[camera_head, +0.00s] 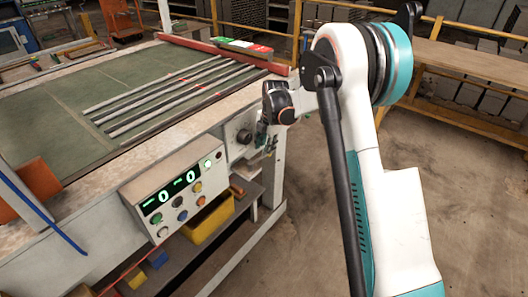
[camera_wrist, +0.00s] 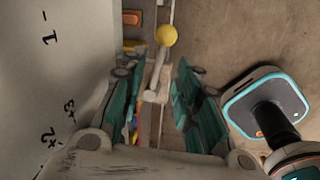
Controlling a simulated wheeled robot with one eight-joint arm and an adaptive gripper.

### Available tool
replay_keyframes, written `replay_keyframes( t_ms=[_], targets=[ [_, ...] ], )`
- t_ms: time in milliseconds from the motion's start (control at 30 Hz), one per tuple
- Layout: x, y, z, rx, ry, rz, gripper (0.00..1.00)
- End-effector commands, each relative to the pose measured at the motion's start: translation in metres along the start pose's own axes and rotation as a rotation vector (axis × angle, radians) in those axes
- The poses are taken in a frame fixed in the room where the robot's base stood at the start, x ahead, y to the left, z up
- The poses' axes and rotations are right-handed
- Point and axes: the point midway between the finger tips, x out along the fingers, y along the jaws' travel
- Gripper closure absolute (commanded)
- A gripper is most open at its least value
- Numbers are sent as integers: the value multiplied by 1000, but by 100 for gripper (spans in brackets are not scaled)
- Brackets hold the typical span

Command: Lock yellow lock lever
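The lock lever (camera_wrist: 155,75) shows in the wrist view as a pale metal arm with a yellow ball knob (camera_wrist: 167,36) at its far end. My gripper (camera_wrist: 158,85) is open, with one teal finger on each side of the lever. The lever lies between the fingers, and the knob sits beyond the fingertips. I cannot tell whether either finger touches it. In the head view my gripper (camera_head: 264,143) is at the machine's front right corner, by a round fitting on its front face. The knob cannot be made out there.
A control box (camera_head: 178,190) with lit displays and buttons juts from the machine front, left of my gripper. The machine's green tabletop (camera_head: 60,100) carries several metal strips. A yellow bin (camera_head: 208,222) stands below. A pale face (camera_wrist: 70,60) with number marks borders the gripper's left.

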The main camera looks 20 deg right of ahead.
Motion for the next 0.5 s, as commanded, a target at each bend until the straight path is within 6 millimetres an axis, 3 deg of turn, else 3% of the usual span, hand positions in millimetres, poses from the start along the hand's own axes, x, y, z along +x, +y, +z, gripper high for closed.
replay_keyframes(
  t_ms=[200,500],
  targets=[
    [-45,-1,1,2,-1,0,70],
    [-75,-1,2,2,-2,0,70]
  ],
)
